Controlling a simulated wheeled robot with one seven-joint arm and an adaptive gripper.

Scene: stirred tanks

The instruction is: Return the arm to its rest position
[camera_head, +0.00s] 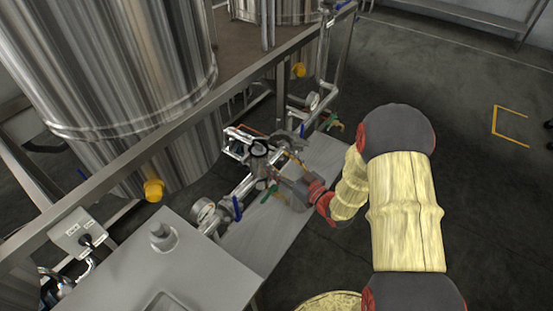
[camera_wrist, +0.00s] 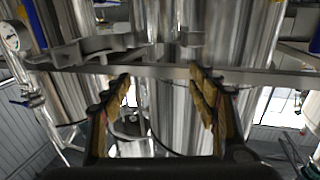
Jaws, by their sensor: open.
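My arm (camera_head: 405,210), in pale yellow covers with dark joints and red bands, reaches from the lower right toward the pipework in the head view. My gripper (camera_head: 279,178) is at its far end, close beside the pipe and valves above the grey shelf; the fingertips are partly lost among the fittings. In the wrist view my gripper (camera_wrist: 160,82) is open, with its two yellowish finger pads wide apart. Nothing is held between them. Steel tanks (camera_wrist: 172,120) and a metal frame rail (camera_wrist: 150,72) show beyond the fingers; I cannot tell whether anything touches them.
A large steel tank (camera_head: 110,70) stands at the left behind a frame rail (camera_head: 160,142). A pipe with a gauge (camera_head: 204,212) and blue-handled valves runs beside my gripper. A grey box (camera_head: 180,270) is at the front. Open dark floor (camera_head: 490,190) lies to the right.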

